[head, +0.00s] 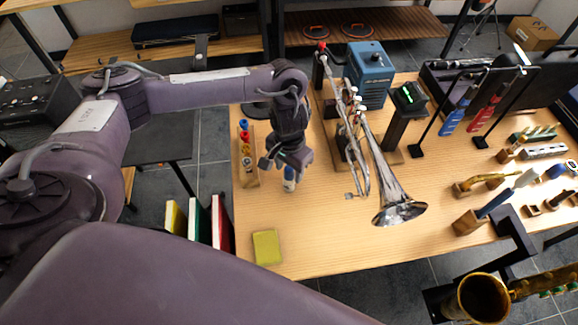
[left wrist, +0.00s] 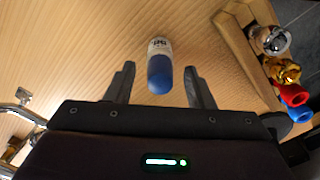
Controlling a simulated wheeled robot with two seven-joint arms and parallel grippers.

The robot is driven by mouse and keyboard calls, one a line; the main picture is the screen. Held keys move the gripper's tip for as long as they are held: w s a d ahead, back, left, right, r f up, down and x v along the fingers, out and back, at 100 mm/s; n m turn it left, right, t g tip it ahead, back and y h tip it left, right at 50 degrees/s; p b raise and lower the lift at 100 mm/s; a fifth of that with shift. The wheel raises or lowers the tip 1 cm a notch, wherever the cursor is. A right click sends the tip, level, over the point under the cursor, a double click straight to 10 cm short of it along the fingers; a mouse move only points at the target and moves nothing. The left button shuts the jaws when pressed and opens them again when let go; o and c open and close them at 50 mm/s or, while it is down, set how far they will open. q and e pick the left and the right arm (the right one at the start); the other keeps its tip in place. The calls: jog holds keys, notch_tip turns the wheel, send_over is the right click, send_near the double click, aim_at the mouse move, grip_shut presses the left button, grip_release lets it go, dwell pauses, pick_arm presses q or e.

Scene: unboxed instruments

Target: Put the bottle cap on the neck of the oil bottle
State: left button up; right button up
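A small bottle (head: 289,184) with a white label and a blue part is on the wooden table under my left gripper (head: 287,166). In the left wrist view this bottle (left wrist: 159,66) shows between and just beyond the two fingers, its rounded blue end nearest the camera. My left gripper (left wrist: 158,88) is open, with a gap on each side of the bottle and no visible contact. I cannot tell whether the blue end is the bottle cap or the bottle itself. No separate cap can be made out for certain. My right gripper is not in view.
A wooden rack (head: 246,172) with several coloured mouthpiece-like pieces stands left of the gripper. A silver trumpet (head: 385,180) stands close on the right. A yellow-green cloth (head: 267,247) lies at the front edge. The table between cloth and trumpet is clear.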

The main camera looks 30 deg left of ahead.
pick_arm(q)
jog(key=shift+r, duration=0.25)
notch_tip(320, 180, up, 7)
jog(key=shift+r+p, duration=0.2)
jog(key=shift+p, duration=1)
jog(key=shift+f, duration=0.1)
